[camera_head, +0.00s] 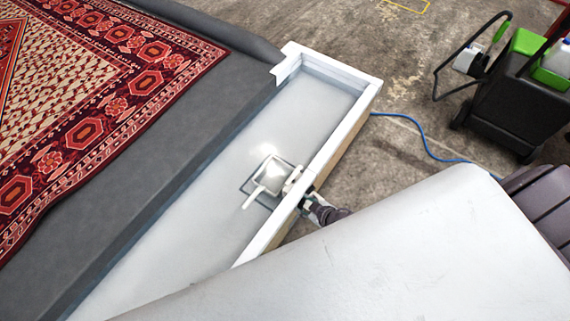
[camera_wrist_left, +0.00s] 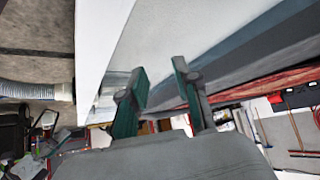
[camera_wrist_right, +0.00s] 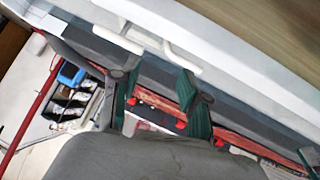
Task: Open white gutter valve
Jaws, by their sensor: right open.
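The white gutter valve (camera_head: 271,179) sits in the pale gutter (camera_head: 232,128) against its white outer wall, with a short bar handle slanting down-left. In the right wrist view white bars (camera_wrist_right: 127,41), seemingly the valve's handle, show just past my right gripper (camera_wrist_right: 160,72). That gripper's green-padded fingers are spread with nothing between them; I cannot tell whether they touch the bars. My left gripper (camera_wrist_left: 160,72) has its fingers apart and empty, with the white wall and gutter beyond it. A pale surface covers the lower right of the head view and hides what lies behind it.
A patterned red rug (camera_head: 95,85) lies on the dark grey surface (camera_head: 130,170) left of the gutter. A dark fitting (camera_head: 328,213) sticks out from the gutter's outer wall. A black and green machine (camera_head: 515,95) stands at right. A blue cable (camera_head: 425,142) crosses the concrete floor.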

